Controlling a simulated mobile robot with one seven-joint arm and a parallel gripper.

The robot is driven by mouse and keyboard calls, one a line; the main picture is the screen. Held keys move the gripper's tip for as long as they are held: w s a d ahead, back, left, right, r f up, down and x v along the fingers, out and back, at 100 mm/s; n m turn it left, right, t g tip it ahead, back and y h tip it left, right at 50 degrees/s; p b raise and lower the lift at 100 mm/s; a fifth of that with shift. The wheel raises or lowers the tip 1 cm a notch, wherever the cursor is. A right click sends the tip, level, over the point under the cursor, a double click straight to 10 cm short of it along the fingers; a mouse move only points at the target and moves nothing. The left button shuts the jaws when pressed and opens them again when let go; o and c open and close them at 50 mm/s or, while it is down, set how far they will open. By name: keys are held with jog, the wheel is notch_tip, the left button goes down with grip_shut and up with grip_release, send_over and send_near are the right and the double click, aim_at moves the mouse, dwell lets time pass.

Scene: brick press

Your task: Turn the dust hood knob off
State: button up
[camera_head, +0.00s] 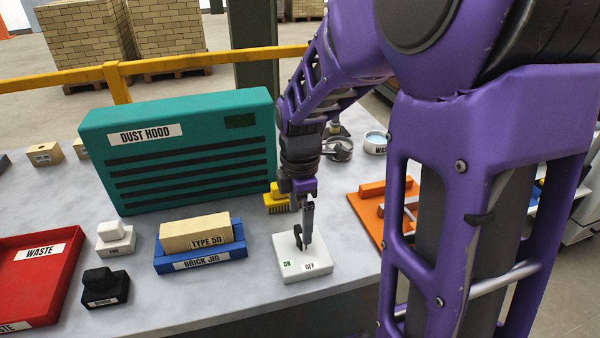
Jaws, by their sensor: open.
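The dust hood (190,153) is a teal slatted box with a white label, at the back of the table. A white switch box (291,268) stands at the table's front, marked ON in green at its left and OFF at its front. My gripper (303,246) points down at the top of this box, with its fingers at or just above the knob. The knob is mostly hidden by the fingers, so I cannot tell its direction or whether they touch it. My gripper is open.
A blue brick jig (200,264) holding a tan TYPE 50 brick (196,234) lies left of the box. A yellow brush (276,200) is behind it. An orange fixture (366,215) stands right. A red waste tray (60,280) is far left.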

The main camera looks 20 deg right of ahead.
aim_at(300, 232)
notch_tip(300, 232, up, 14)
jog(key=p, duration=0.2)
